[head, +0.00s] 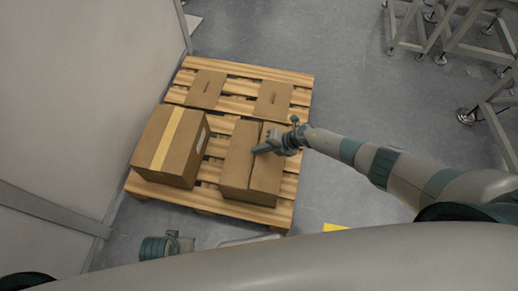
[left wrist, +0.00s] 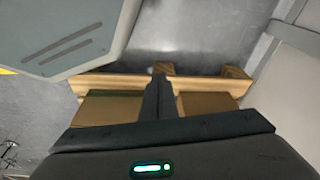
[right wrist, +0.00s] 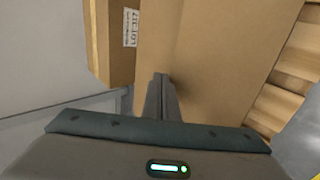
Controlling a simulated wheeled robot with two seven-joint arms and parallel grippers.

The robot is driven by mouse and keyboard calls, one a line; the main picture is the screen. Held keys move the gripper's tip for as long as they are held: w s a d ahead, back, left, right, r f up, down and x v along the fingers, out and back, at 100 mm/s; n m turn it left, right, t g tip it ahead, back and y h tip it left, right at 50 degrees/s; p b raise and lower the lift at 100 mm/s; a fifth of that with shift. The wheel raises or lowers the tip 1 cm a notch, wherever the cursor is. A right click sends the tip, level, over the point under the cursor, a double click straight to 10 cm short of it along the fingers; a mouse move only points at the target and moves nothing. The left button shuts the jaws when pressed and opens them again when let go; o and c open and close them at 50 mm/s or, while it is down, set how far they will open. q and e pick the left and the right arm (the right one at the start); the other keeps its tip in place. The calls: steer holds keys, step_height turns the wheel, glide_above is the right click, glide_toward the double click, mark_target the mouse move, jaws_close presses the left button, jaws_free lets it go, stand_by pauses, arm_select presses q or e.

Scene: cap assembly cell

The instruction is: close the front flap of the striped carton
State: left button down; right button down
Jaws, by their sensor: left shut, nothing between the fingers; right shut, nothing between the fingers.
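The carton with a pale tape stripe (head: 168,138) stands at the front left of the pallet, its top looking flat and shut. In the right wrist view its labelled side (right wrist: 115,62) shows at the left. A plain carton (head: 238,172) stands to its right, with a dark seam between two top panels. My right gripper (head: 258,151) is shut and empty at that seam; contact is unclear. Its shut fingers show in the right wrist view (right wrist: 160,82). My left gripper (left wrist: 160,75) is shut and empty, low near the pallet's front edge.
The wooden pallet (head: 205,201) also carries two flat brown cartons or sheets, at back left (head: 207,88) and back right (head: 273,99). A pale wall (head: 75,95) stands close on the left. Metal frames (head: 490,115) stand at the right, with open grey floor between.

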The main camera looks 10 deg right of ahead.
mark_target(266, 155)
arm_select(q)
steer(key=shift+r+p, duration=0.5)
steer(key=shift+r, duration=0.15)
arm_select(e)
steer(key=shift+r, duration=0.65)
arm_select(q)
steer(key=shift+f, duration=0.2)
